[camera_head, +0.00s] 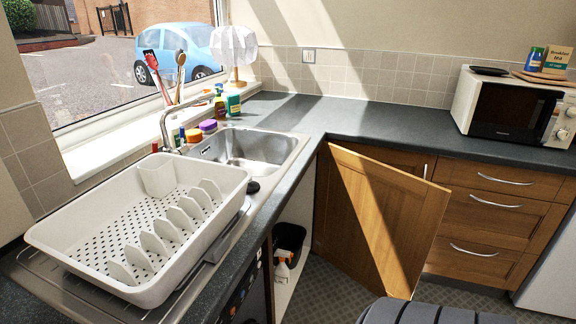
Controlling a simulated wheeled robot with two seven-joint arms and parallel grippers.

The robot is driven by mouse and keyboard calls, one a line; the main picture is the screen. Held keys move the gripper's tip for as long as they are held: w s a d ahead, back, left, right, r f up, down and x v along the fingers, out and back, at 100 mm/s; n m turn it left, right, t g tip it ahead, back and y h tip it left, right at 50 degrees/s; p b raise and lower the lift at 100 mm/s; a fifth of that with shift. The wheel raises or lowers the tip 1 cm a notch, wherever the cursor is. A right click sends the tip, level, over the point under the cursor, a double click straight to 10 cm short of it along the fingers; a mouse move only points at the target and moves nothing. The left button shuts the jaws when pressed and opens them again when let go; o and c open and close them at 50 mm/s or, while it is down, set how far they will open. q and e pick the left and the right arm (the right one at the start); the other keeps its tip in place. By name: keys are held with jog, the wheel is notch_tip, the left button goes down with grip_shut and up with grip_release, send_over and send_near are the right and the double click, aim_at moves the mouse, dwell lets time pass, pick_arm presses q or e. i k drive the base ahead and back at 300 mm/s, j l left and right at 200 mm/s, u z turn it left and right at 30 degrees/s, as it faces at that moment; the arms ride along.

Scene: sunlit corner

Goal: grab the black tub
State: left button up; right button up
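A black tub (290,235) stands inside the open cupboard below the sink corner, low in the middle of the head view. Its upper part shows in the opening; the worktop edge and cupboard front hide part of the rest. A white bottle or pack (283,272) with an orange patch is at its lower front; I cannot tell if it is in the tub or before it. Neither of my grippers is in view.
The wooden cupboard door (385,215) stands swung open to the right of the opening. A white dish rack (140,225) sits on the drainer at left, beside the steel sink (245,150). A microwave (510,105) stands at right. Patterned floor (330,292) shows below the door.

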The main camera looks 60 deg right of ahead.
aim_at(287, 236)
jog(key=i+l, duration=0.15)
jog(key=l, duration=0.75)
jog(key=i+l+u, duration=0.1)
jog(key=l, duration=0.85)
jog(key=i+l+u, duration=0.1)
jog(key=l, duration=0.85)
jog(key=i+l, duration=0.15)
jog(key=l, duration=0.75)
